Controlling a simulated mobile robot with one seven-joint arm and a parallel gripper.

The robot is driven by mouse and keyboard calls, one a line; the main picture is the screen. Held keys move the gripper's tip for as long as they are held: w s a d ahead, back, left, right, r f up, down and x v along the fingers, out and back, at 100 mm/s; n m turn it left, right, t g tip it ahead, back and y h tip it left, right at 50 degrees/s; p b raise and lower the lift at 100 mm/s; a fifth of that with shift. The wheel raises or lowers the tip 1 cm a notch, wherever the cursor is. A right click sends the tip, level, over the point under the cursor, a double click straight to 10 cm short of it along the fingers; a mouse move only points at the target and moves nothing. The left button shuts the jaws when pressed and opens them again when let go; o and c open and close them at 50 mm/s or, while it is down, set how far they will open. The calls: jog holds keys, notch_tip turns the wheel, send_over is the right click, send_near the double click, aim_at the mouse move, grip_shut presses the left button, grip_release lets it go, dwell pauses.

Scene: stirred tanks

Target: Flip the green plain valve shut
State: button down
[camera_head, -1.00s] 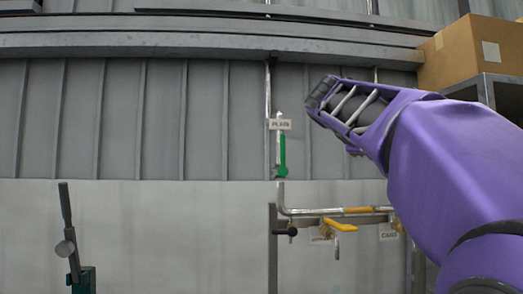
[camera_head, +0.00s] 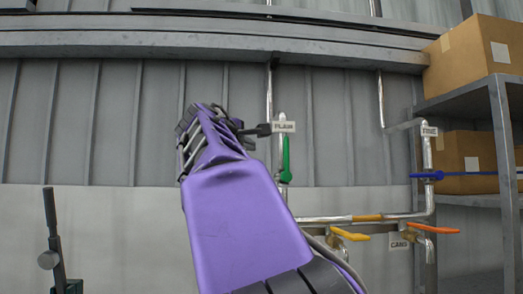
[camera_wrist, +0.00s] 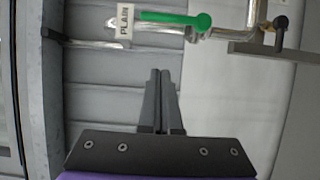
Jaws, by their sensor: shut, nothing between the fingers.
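The green valve handle (camera_head: 286,160) stands upright along a thin vertical pipe, below the white PLAIN label (camera_head: 284,127). Its round hub is at the lower end. In the wrist view the green handle (camera_wrist: 178,19) lies along the pipe near the top edge, with the PLAIN label (camera_wrist: 125,21) beside its tip. My gripper (camera_head: 264,130) is to the left of the handle, its dark fingertips close to the label's left edge in the picture. The wrist view shows the fingers of my gripper (camera_wrist: 160,73) together and empty, apart from the handle in that picture.
Yellow (camera_head: 349,235), orange (camera_head: 432,228) and blue (camera_head: 427,175) handles sit on pipes to the right. A shelf (camera_head: 470,90) with cardboard boxes (camera_head: 478,52) is at the far right. A dark upright lever (camera_head: 51,230) stands at lower left. The wall left of my arm is clear.

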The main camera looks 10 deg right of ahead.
aim_at(286, 156)
jog(key=w+d+p, duration=0.4)
jog(key=w+d, duration=0.4)
jog(key=shift+d+r, duration=0.1)
jog(key=shift+d, duration=0.05)
dwell(0.6)
jog(key=shift+d+m, duration=0.15)
jog(key=shift+m, duration=0.25)
